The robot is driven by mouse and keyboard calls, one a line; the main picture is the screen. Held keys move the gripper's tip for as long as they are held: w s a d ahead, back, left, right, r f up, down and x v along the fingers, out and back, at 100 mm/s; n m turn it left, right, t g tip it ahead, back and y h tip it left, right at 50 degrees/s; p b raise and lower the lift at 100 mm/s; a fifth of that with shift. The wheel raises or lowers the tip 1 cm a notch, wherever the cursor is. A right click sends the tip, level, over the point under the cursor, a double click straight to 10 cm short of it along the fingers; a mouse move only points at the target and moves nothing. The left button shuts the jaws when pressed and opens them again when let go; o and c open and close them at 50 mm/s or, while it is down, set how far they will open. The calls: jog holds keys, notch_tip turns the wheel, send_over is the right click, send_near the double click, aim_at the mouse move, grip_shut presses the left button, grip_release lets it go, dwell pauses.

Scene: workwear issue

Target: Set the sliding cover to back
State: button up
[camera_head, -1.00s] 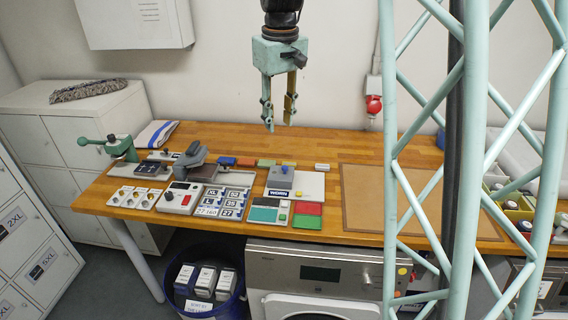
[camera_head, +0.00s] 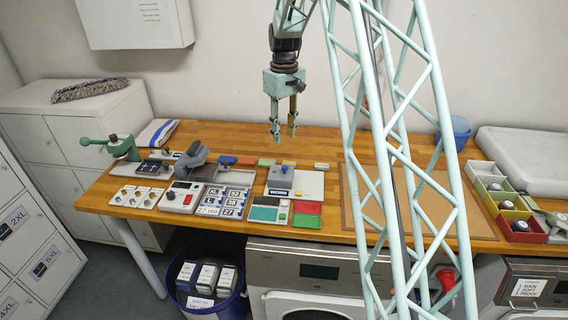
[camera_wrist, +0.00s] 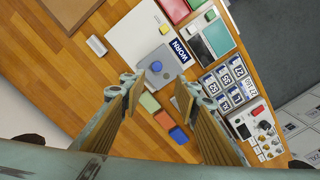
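The sliding cover looks to be the grey plate (camera_head: 280,174) with a blue knob (camera_head: 284,169), at the left part of a white base (camera_head: 310,186) on the bench. A blue WORN label (camera_head: 279,192) is along its front edge. In the wrist view the grey cover (camera_wrist: 172,71), its round knob (camera_wrist: 156,67) and the white base (camera_wrist: 132,37) show just beyond the fingertips. My gripper (camera_head: 284,137) hangs open and empty above the bench, behind and above the cover. It also shows in the wrist view (camera_wrist: 158,92), with its fingers apart and touching nothing.
Coloured blocks (camera_head: 266,162) lie in a row behind the cover. Red and green pads (camera_head: 306,214) and a teal-screened device (camera_head: 268,210) are in front. Size tiles (camera_head: 233,200) and a grey lever device (camera_head: 194,160) are to the left. A brown mat (camera_head: 352,205) is to the right.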

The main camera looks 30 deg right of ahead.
aim_at(285, 166)
jog(key=shift+w+d+f, duration=0.3)
jog(key=shift+w+f, duration=0.1)
jog(key=shift+f, duration=0.25)
jog(key=shift+f, duration=0.15)
jog(key=shift+f, duration=6.7)
grip_shut()
